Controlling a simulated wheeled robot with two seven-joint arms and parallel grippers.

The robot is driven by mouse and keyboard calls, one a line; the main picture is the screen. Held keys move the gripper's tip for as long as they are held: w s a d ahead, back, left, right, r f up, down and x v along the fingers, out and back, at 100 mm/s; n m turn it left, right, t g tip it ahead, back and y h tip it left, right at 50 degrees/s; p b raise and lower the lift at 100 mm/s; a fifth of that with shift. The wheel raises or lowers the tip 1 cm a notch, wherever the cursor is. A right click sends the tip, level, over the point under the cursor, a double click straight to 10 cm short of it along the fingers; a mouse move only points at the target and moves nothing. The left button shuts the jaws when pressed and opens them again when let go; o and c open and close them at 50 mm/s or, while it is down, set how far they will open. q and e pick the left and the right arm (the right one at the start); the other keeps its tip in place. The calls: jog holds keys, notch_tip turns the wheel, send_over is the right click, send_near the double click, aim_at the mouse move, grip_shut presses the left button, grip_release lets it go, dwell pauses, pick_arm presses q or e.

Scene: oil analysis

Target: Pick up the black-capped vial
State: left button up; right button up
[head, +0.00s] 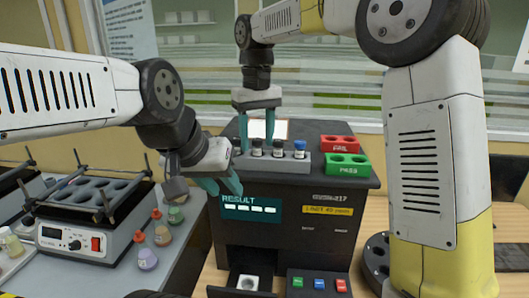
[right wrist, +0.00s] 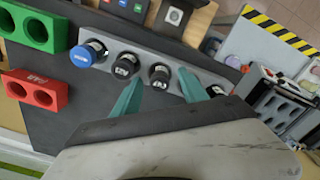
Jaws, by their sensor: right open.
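Several capped vials stand in a grey rack (head: 315,166) on top of the dark analyser. One black-capped vial (head: 257,147) is between my right gripper's fingertips; it also shows in the right wrist view (right wrist: 159,75). A second black-capped vial (head: 278,147) stands beside it, then a blue-capped vial (head: 299,149). Another dark-capped vial (right wrist: 217,91) is partly hidden by a finger in the right wrist view. My right gripper (head: 257,128) is open, pointing down, its fingers either side of the first vial. My left gripper (head: 221,186) is open and empty at the analyser's front left.
A red FAIL block (head: 339,145) and a green PASS block (head: 347,168) stand right of the rack. The analyser's drawer (head: 247,283) is out at the bottom, beside coloured buttons. A shaker (head: 90,225) and loose coloured vials stand at the left.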

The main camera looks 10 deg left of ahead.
jog(key=shift+f, duration=0.6)
grip_shut()
jog(key=shift+r, duration=0.1)
